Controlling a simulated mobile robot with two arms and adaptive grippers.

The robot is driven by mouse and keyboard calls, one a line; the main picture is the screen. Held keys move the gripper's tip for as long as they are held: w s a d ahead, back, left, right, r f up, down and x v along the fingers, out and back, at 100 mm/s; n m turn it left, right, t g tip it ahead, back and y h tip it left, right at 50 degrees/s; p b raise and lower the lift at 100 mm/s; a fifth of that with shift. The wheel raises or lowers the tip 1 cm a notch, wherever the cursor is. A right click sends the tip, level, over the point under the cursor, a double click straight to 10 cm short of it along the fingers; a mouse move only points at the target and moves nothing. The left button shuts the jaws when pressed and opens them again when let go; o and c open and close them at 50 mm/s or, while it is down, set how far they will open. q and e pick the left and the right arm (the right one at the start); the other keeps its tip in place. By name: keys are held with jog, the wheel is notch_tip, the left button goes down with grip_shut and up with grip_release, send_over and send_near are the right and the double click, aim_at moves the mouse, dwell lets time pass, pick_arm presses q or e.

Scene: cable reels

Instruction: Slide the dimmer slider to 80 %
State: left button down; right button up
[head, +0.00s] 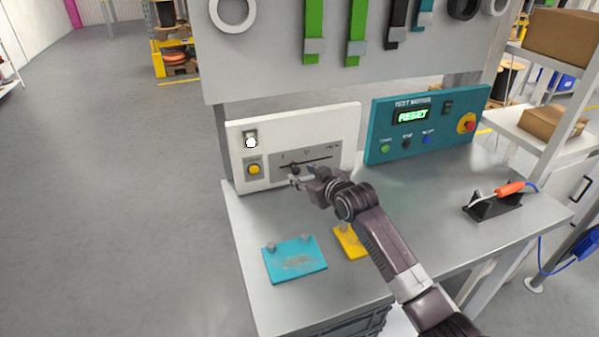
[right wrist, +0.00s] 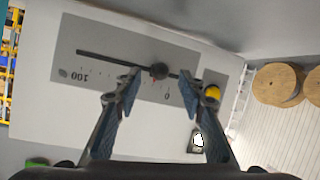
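The white control panel (head: 340,125) stands at the back left of the bench and carries the dimmer's grey scale plate. The dark slider knob (right wrist: 158,71) sits on its slot, nearer the 0 mark than the 100 mark in the right wrist view. The knob also shows in the head view (head: 295,167), partly crowded by my gripper. My right gripper (right wrist: 159,76) is open, with one finger on each side of the knob in the picture. I cannot tell whether the fingers touch it. In the head view my right gripper (head: 297,181) is close to the panel. My left gripper is not in view.
The panel also has a yellow button (head: 254,169) and a white switch (head: 250,141). A teal test station (head: 425,122) stands to the right. A blue plate (head: 294,260) and a yellow plate (head: 350,242) lie on the bench. A soldering iron (head: 509,189) rests at right.

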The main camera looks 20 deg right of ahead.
aim_at(295, 169)
jog(key=shift+x, duration=1.35)
jog(key=shift+c, duration=0.3)
grip_shut()
